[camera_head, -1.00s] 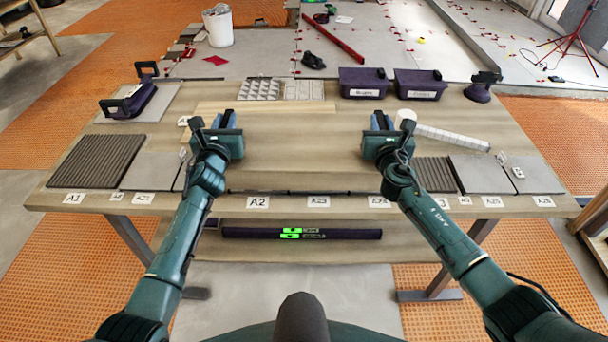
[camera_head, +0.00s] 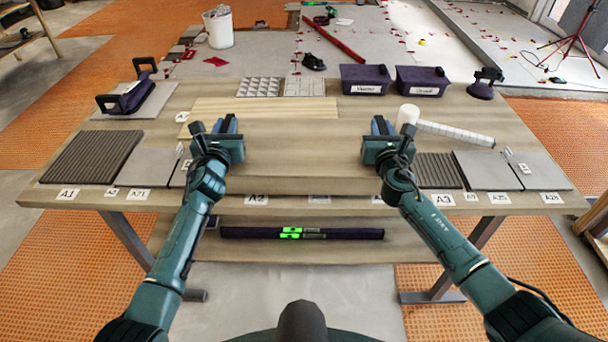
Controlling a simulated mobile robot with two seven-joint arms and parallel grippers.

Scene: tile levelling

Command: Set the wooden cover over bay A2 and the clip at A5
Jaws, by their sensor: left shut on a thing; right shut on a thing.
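A wide wooden board (camera_head: 300,158), which looks like the cover, spans the space between my two grippers above the A2 label (camera_head: 256,200). Its grain blends with the table, so its outline and height are hard to tell. My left gripper (camera_head: 229,124) is shut at its left end, and my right gripper (camera_head: 379,125) is shut at its right end. The fingertips hide the contact points. No dark gap shows behind the A2 label. I cannot make out the clip or a readable A5 label.
Ribbed dark panels lie at A1 (camera_head: 90,157) and A3 (camera_head: 437,170). Grey tiles (camera_head: 487,170) lie at the right. A dark level (camera_head: 345,234) lies on the lower shelf.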

